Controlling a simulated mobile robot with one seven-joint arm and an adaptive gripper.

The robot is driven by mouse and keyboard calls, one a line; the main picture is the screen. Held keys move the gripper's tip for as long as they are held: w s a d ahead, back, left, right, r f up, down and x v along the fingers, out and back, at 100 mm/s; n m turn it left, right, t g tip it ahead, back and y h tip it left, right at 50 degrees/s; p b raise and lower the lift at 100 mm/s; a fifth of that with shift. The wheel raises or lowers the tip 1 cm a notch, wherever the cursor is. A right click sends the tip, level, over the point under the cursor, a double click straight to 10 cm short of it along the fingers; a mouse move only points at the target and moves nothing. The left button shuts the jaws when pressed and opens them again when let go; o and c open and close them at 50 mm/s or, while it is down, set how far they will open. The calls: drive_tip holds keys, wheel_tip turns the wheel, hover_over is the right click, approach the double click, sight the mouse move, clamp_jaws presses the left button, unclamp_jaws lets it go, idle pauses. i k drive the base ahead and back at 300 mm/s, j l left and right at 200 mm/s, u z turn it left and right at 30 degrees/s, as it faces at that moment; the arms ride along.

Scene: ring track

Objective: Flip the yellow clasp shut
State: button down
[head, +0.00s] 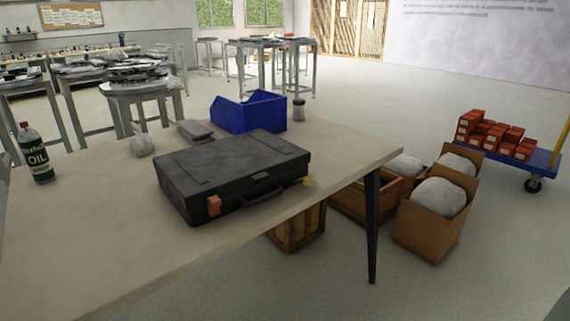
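A closed black case (232,170) lies flat on the pale table (110,245), its handle (262,197) towards the near right side. The small yellow clasp (308,182) is at the right end of the case's handle side. It seems to stick out from the case there, but it is too small to tell its exact angle. A red-orange clasp (213,205) sits at the left end of the same side, upright against the case. My gripper is not in view.
A blue bin (248,112), a jar (298,110) and a grey object (195,131) are behind the case. An oil bottle (37,155) stands at the left. Boxes (432,228) stand on the floor right of the table. The table's front left is clear.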

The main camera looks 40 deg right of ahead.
sight(308, 180)
drive_tip(key=z, duration=0.75)
